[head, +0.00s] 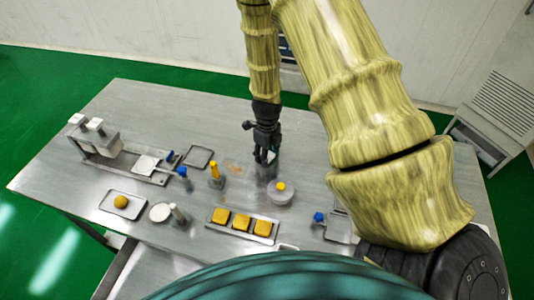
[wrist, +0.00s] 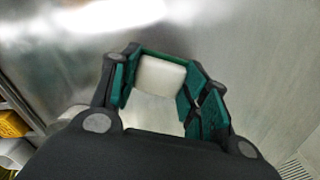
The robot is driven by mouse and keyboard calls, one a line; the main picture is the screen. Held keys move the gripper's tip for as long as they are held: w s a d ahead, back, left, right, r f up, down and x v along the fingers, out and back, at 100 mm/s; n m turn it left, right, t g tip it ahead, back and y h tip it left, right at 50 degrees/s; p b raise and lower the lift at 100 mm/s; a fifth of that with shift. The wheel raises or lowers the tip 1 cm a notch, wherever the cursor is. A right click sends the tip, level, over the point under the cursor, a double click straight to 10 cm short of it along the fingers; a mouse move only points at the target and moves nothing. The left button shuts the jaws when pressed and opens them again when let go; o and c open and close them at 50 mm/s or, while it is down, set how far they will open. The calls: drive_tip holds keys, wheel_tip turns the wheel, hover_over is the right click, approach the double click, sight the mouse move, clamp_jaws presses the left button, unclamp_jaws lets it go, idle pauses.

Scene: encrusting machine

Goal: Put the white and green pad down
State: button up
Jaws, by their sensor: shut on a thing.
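The white and green pad (wrist: 160,76) shows between my gripper's fingers in the wrist view, its white face toward the camera with green along its far edge. My gripper (wrist: 155,85) is shut on it; its finger pads are green too. In the head view my gripper (head: 265,152) points down over the middle of the steel table (head: 330,160), with a small pale bit of the pad (head: 271,156) at its fingertips. I cannot tell whether the pad touches the table.
A clear tub with a yellow knob (head: 280,194) stands just in front of my gripper. A yellow-topped bottle (head: 216,175) is to its left. A tray of three yellow squares (head: 210,223) lies nearer. A machine (head: 98,142) stands at left. The table's far right is bare.

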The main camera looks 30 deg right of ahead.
drive_tip(key=o, duration=1)
drive_tip(key=shift+f, duration=0.1)
drive_tip(key=shift+r+b, duration=1.1)
drive_tip(key=shift+r, duration=5.05)
